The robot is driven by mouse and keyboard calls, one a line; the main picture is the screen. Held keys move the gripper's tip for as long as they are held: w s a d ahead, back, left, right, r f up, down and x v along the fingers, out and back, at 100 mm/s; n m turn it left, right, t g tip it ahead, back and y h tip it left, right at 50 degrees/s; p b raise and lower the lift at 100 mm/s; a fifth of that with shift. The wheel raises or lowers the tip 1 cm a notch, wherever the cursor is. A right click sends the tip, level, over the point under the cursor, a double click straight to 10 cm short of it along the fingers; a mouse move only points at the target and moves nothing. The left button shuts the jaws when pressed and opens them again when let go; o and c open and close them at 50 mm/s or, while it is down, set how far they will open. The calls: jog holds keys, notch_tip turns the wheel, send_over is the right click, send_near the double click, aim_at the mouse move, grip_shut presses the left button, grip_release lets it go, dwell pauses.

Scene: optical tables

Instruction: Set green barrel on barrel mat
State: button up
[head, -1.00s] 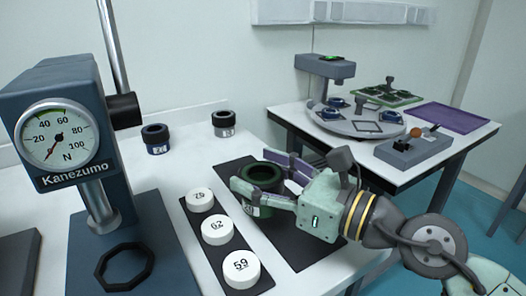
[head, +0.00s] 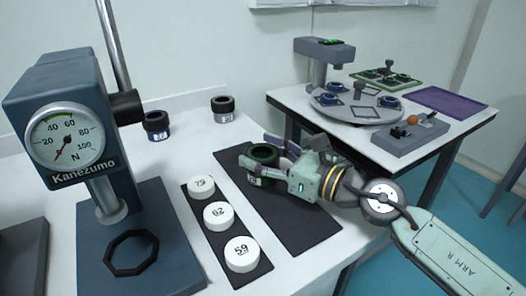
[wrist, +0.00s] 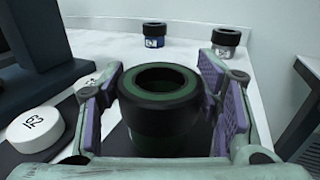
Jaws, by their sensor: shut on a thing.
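The green barrel (head: 262,158) is a short dark cylinder with a green ring around its open top. It stands upright between the fingers of my gripper (head: 257,151), which is shut on it. In the wrist view the barrel (wrist: 160,132) fills the space between the purple finger pads. A long dark mat (head: 296,222), which looks like the barrel mat, lies on the white table under my gripper. The barrel is over the mat's far part. I cannot tell whether its base touches the mat; my fingers hide part of its side.
White numbered caps (head: 218,215) stand on a narrower mat left of the barrel. Two dark barrels, blue-banded (head: 156,125) and grey-banded (head: 223,108), stand behind. A force gauge stand (head: 80,130) is at left. A second table (head: 285,98) with instruments is at back right.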

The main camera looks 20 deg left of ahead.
jog(key=shift+f+b, duration=0.2)
jog(key=shift+b, duration=0.15)
jog(key=o, duration=1.4)
jog(key=shift+d+r+p, duration=0.1)
jog(key=shift+r+p, duration=0.3)
jog(key=shift+p, duration=0.15)
jog(key=b+v, duration=0.1)
jog(key=v, duration=0.2)
jog(key=b+v, duration=0.1)
jog(key=v, duration=0.3)
jog(key=b+v, duration=0.2)
jog(key=v, duration=0.2)
jog(key=shift+f, duration=0.25)
jog(key=shift+s+d+r, duration=0.1)
jog(key=shift+s+d, duration=0.1)
jog(key=shift+d, duration=0.25)
